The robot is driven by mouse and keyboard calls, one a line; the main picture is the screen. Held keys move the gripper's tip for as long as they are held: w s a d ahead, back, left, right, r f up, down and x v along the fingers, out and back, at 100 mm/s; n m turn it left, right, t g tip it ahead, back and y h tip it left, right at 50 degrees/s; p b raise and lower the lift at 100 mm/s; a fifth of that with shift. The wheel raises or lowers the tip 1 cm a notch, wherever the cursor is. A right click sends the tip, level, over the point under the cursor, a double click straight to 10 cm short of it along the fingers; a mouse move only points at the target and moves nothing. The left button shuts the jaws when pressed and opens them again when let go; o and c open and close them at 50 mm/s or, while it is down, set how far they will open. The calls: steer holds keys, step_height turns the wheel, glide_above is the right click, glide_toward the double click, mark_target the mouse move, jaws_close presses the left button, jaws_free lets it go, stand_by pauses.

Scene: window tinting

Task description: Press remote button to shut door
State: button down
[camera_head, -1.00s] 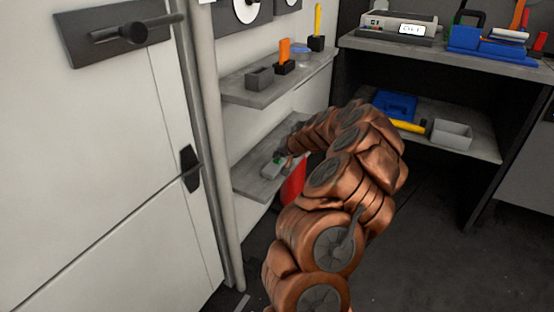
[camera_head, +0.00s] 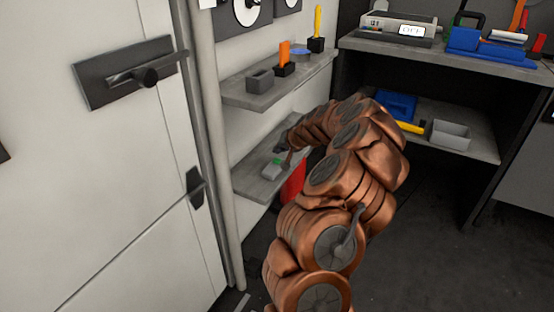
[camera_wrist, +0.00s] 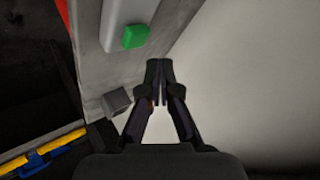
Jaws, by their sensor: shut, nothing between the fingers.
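The remote is a small grey box (camera_head: 270,172) with a green button (camera_head: 277,161), lying on the lower wall shelf. In the wrist view the remote's grey body (camera_wrist: 117,27) and green button (camera_wrist: 136,37) show at the top, left of my fingertips. My gripper (camera_wrist: 158,74) is shut and empty, with its tips apart from the button in the picture. In the head view my gripper (camera_head: 284,147) is small and partly hidden at the lower shelf, close to the remote. The white door (camera_head: 110,180) with a dark handle (camera_head: 130,72) fills the left.
The lower shelf (camera_head: 250,186) has a red cylinder (camera_head: 294,182) beneath it. The upper shelf (camera_head: 240,94) holds a grey box and an orange-handled tool. A workbench (camera_head: 400,50) stands at the back right. A small grey block (camera_wrist: 117,101) lies left of my fingers.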

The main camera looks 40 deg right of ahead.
mark_target(278, 160)
steer(key=shift+r+p, duration=0.85)
steer(key=shift+r, duration=1.15)
steer(key=shift+a, duration=0.1)
